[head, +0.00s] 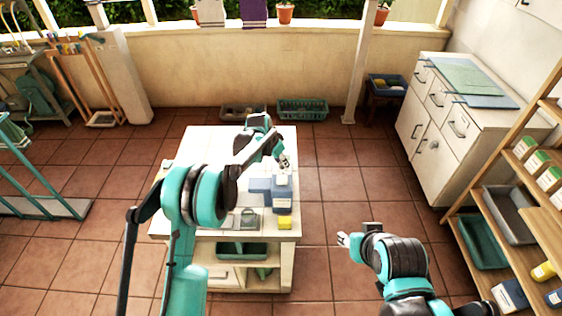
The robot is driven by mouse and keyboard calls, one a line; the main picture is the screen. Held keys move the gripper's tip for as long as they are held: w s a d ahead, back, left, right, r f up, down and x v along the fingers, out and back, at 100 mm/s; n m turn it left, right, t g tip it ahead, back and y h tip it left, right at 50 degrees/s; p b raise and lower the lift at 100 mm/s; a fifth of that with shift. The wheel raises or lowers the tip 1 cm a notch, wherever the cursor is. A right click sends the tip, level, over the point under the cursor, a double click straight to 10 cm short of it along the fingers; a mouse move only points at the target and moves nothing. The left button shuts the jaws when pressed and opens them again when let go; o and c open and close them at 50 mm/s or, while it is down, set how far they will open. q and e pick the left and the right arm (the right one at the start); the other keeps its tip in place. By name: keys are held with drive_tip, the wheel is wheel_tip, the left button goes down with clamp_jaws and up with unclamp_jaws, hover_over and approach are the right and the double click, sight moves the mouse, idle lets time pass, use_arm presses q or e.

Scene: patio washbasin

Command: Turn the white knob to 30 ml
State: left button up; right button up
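A blue device (260,189) with a pale upper part (281,180) stands near the right edge of the white table. The white knob is too small to make out, and my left gripper partly covers that area. My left gripper (284,161) is just above the pale part of the device, pointing down. I cannot tell whether it touches anything or whether its fingers are open. My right gripper (342,240) is over the floor to the right of the table, away from the device. Its fingers are too small to judge.
The white table (205,150) has a yellow block (285,222) at its front right and a shelf below. A white drawer cabinet (440,150) and wooden shelving (535,215) stand at right. A green crate (302,110) lies by the back wall. Tiled floor around the table is mostly free.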

use_arm(q)
clamp_jaws()
drive_tip(key=shift+n, duration=0.3)
drive_tip(key=n+y+b, duration=0.1)
drive_tip(key=n, duration=0.1)
drive_tip(key=shift+s+d+n+t, duration=0.1)
drive_tip(key=shift+n+t, duration=0.3)
drive_tip(key=n+y+b, duration=0.1)
drive_tip(key=n, duration=0.2)
drive_tip(key=shift+d+n, duration=0.1)
drive_tip(key=shift+n, duration=0.2)
drive_tip(key=n+y, duration=0.2)
drive_tip(key=n, duration=0.3)
drive_tip(key=shift+d, duration=0.15)
drive_tip(key=n+y, duration=0.1)
drive_tip(key=n, duration=0.2)
drive_tip(key=n+y, duration=0.1)
drive_tip(key=n, duration=0.1)
drive_tip(key=shift+d+n+g, duration=0.1)
drive_tip(key=shift+n+g, duration=0.3)
